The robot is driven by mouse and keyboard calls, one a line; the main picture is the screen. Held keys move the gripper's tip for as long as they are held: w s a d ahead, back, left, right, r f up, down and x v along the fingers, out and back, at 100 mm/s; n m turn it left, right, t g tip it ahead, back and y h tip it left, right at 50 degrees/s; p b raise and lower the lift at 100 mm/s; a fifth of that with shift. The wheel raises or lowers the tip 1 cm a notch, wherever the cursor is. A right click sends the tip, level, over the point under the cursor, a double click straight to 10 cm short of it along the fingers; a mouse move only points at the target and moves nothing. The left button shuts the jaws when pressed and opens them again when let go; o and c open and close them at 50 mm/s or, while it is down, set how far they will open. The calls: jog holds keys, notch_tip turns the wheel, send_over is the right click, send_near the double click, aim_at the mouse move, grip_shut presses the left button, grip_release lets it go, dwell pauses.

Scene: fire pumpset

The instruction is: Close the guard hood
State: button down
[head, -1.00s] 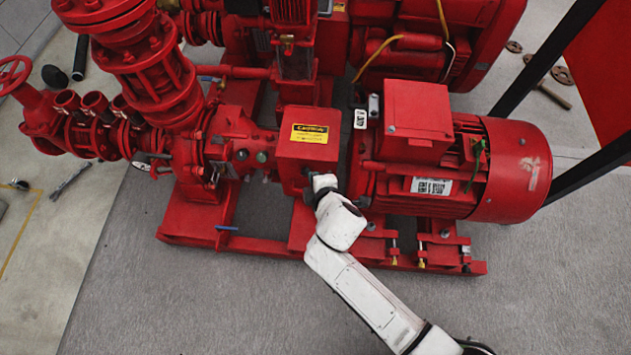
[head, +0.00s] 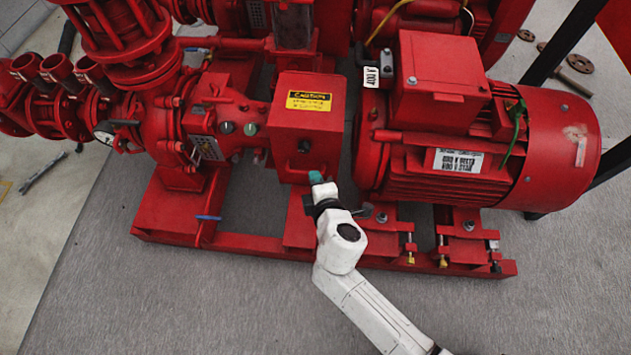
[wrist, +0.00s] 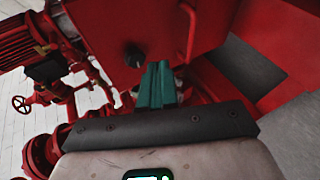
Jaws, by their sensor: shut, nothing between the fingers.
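The guard hood (head: 295,137) is a red box with a yellow caution label (head: 309,103) on its sloping top. It sits between the pump and the motor and looks lowered over the shaft gap; I cannot tell whether it is fully seated. A dark knob shows on its front face, and in the wrist view a dark knob (wrist: 134,55) stands out from a red panel. My gripper (head: 315,177) is just below the hood's front, with its teal fingers shut and empty. In the wrist view the fingers (wrist: 158,75) point at the red panel, right of the knob. Contact is unclear.
The red motor (head: 480,140) stands close on the right, and the pump with its pipes (head: 150,85) on the left. A red base frame (head: 170,215) with bolts and a blue lever (head: 208,217) runs along the front. The grey floor in front is clear.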

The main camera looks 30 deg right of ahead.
notch_tip(320, 180, down, 9)
jog(key=w+d+b, duration=0.1)
jog(key=w+b, duration=0.1)
jog(key=b, duration=0.5)
jog(key=shift+w+d+f, duration=0.2)
jog(key=shift+w+d, duration=0.2)
